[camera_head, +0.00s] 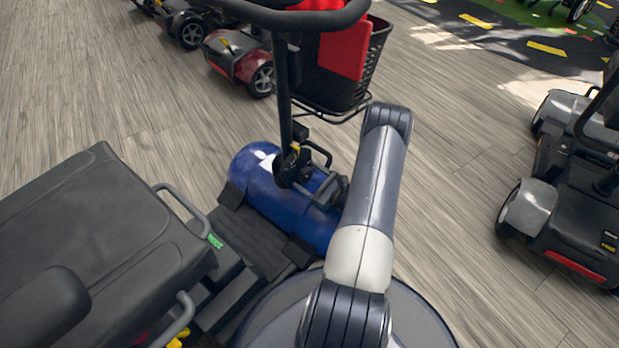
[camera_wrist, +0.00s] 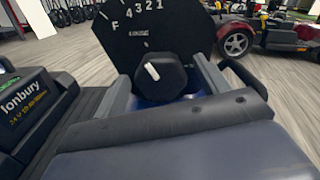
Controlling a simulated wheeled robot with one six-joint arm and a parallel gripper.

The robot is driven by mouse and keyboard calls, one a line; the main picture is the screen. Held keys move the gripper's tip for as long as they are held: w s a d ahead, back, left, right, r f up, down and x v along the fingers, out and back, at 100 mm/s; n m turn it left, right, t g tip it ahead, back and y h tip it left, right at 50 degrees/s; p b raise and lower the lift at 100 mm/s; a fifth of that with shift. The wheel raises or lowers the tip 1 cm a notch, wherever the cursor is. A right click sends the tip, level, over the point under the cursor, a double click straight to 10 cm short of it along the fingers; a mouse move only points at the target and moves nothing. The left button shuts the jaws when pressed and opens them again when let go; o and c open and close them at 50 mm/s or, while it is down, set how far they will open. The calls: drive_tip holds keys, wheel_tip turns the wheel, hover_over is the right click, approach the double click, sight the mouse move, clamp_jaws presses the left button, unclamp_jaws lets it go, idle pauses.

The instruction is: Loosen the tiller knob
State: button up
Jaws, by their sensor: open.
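In the wrist view, a round black knob (camera_wrist: 160,78) with a short white mark left of its middle sits in front of a dark dial plate (camera_wrist: 150,35). The plate carries the markings F, 4, 3, 2, 1 above the knob. My gripper (camera_wrist: 165,85) is open, with one grey finger on each side of the knob; whether either finger touches it I cannot tell. In the head view, the scooter's black tiller (camera_head: 282,85) rises from a blue front body (camera_head: 262,185). The knob and my gripper cannot be made out clearly there.
The scooter's black seat (camera_head: 95,220) is at left, with its handlebar (camera_head: 290,17) and basket (camera_head: 345,60) above. A red scooter (camera_head: 238,57) stands behind and a grey scooter (camera_head: 565,200) at right. Wooden floor between them is clear.

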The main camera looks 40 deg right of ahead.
drive_tip(key=p+v, duration=0.3)
drive_tip(key=v, duration=0.8)
drive_tip(key=shift+a, duration=0.1)
drive_tip(key=shift+w, duration=0.1)
drive_tip(key=b+x, duration=0.3)
drive_tip(key=x, duration=0.7)
drive_tip(key=shift+f, duration=0.1)
drive_tip(key=shift+w, duration=0.4)
